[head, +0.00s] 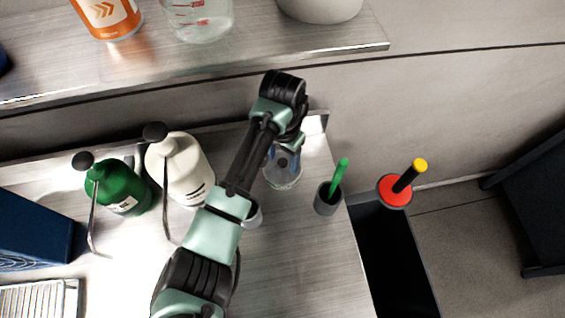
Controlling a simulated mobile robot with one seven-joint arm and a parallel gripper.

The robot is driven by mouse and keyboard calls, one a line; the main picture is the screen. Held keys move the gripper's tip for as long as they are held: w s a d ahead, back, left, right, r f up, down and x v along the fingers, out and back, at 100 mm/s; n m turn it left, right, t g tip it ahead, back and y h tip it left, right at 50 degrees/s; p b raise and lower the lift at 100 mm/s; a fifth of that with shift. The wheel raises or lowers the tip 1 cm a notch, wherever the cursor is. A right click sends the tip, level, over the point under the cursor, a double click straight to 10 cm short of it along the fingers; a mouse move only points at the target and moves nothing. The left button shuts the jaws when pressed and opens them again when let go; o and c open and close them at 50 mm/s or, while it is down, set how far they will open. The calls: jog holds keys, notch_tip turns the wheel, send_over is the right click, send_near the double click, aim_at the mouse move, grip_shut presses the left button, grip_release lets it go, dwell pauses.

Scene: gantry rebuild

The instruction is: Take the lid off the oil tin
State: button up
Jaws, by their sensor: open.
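No thing in the head view is clearly readable as the oil tin. An orange and white can (105,14) stands on the upper shelf at the top left, its top cut off by the picture edge, so no lid shows. My gripper (285,158) points down over the bench, at a clear glass vessel (283,178). My wrist hides the top of this vessel, and I cannot tell if the fingers touch it. The gripper is open, its fingertips mostly hidden. A green bottle (124,188) and a white bottle (182,168), both with black tops, stand left of my arm.
A grey cup (327,201) with a green-handled tool stands right of the gripper. A red disc with a yellow-tipped handle (394,190) is at a dark bin (388,245) beyond the bench edge. A blue box (35,230) and wire rack (40,300) lie left. The shelf (300,45) overhangs behind.

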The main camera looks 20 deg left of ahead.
grip_shut()
jog(key=shift+r, duration=0.1)
dwell(0.4)
